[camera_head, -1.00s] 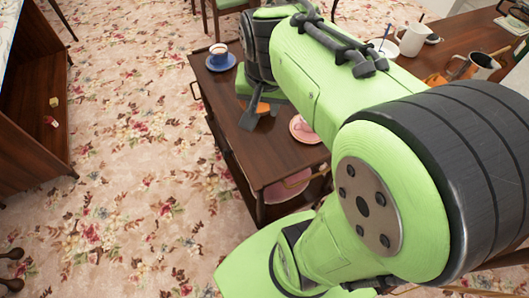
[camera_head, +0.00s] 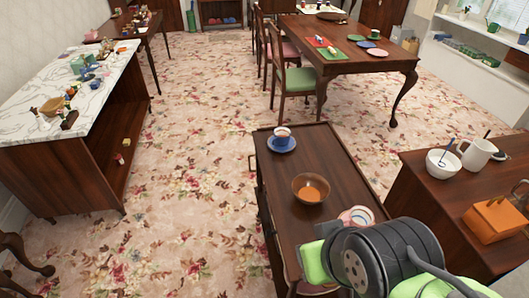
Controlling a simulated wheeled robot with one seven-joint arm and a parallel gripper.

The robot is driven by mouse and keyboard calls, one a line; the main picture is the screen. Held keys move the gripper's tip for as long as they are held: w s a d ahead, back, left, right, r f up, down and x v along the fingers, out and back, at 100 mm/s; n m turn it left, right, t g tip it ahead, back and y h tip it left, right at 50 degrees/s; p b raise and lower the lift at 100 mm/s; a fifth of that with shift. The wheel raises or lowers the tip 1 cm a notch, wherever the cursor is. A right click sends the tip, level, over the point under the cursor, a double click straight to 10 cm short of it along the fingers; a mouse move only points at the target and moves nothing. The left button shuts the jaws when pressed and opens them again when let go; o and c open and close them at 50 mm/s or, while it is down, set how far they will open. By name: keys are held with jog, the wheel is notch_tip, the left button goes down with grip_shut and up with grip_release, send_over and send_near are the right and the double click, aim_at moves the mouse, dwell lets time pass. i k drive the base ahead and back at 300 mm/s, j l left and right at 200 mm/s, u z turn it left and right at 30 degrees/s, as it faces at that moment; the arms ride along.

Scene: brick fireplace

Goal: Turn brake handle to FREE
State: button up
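A dark wooden trolley (camera_head: 325,160) stands in the lower middle of the head view. A thin bar-like handle (camera_head: 252,166) shows at its left edge, but I cannot tell whether it is the brake handle. No FREE marking is readable. My green and black arm covers the trolley's near right corner. My gripper's fingers do not show, so I cannot tell their opening or what they touch.
On the trolley are a cup on a blue saucer (camera_head: 281,144), a brown bowl (camera_head: 311,188) and a pink plate (camera_head: 358,216). A sideboard (camera_head: 440,205) stands close right. A marble-topped cabinet (camera_head: 58,148) is left. Floral carpet (camera_head: 195,150) lies open between cabinet and trolley.

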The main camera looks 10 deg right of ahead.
aim_at(269, 233)
jog(key=j+z, duration=0.6)
jog(key=j, duration=0.2)
jog(key=i+j, duration=0.1)
jog(key=j, duration=0.25)
jog(key=i+j+z, duration=0.1)
jog(key=j, duration=0.3)
jog(key=i+j, duration=0.15)
jog(key=j, duration=0.2)
jog(key=i+j, duration=0.1)
jog(key=j, duration=0.3)
jog(key=z, duration=0.05)
